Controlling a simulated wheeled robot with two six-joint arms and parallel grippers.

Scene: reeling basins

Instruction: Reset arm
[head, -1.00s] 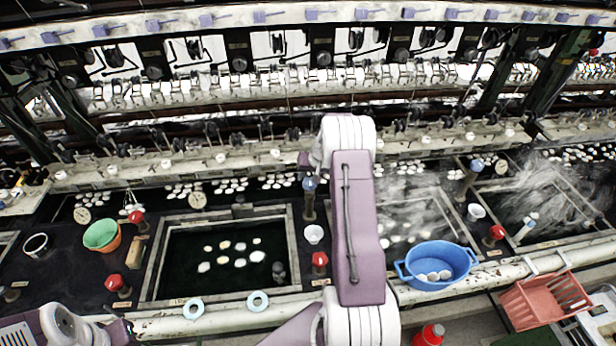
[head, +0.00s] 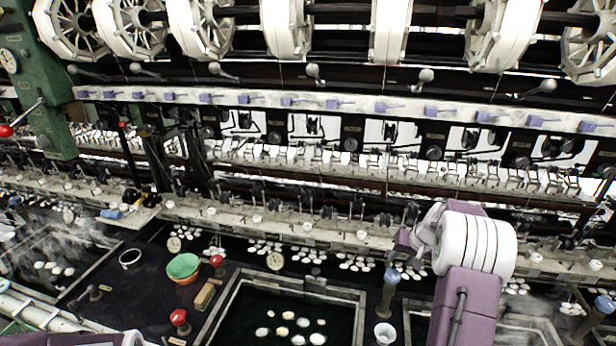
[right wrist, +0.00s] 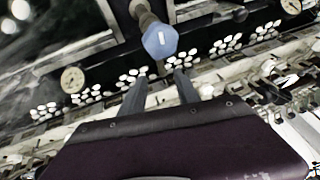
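My right arm, purple and white, rises at the right of the head view. Its gripper (head: 402,243) is small there and mostly edge-on, above the row of basins. In the right wrist view the two dark fingers of the gripper (right wrist: 161,84) stand apart with nothing between them, so it is open and empty. A blue-topped knob (right wrist: 160,40) shows just beyond the fingertips; it also stands below the gripper in the head view (head: 391,276).
A dark basin (head: 235,290) holds several pale cocoons. The reeling machine (head: 330,228) with large white wheels (head: 200,28) runs across the back.

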